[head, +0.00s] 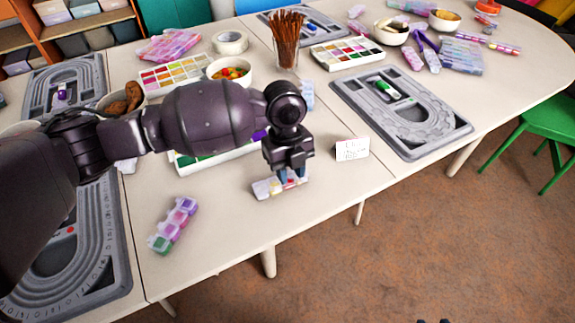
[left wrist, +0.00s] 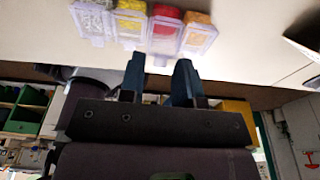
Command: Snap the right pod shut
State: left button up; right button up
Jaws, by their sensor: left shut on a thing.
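A strip of clear bead pods (head: 266,189) lies on the near table, under my left gripper (head: 290,174). In the left wrist view the strip shows white, yellow, red and orange-yellow pods side by side. My left gripper's blue fingers (left wrist: 159,64) point at the strip around the red pod (left wrist: 165,28), shut on the strip. The gripper hides part of the strip in the head view, and I cannot tell whether each lid is fully closed. Two dark tips at the bottom edge of the head view may be my right gripper (head: 434,321); their state is unclear.
Another pod strip (head: 173,225) with purple and green beads lies at the left. A white card (head: 351,149) stands right of my gripper. Grey bead boards (head: 440,135) lie at the right and left. A cup of brown sticks (head: 287,40) stands behind. The table front is clear.

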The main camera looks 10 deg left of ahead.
pick_arm(q)
jog(key=shift+s+d+r+t+y+p, duration=0.25)
jog(key=shift+t+y+p, duration=0.15)
jog(key=shift+t+p, duration=0.25)
jog(key=shift+s+f+t+y+p, duration=0.1)
jog(key=shift+f+t+y+p, duration=0.2)
jog(key=shift+f+t+p, duration=0.2)
jog(key=shift+s+f, duration=0.1)
jog(key=shift+f, duration=0.15)
jog(key=o, duration=0.6)
jog(key=shift+r, duration=0.1)
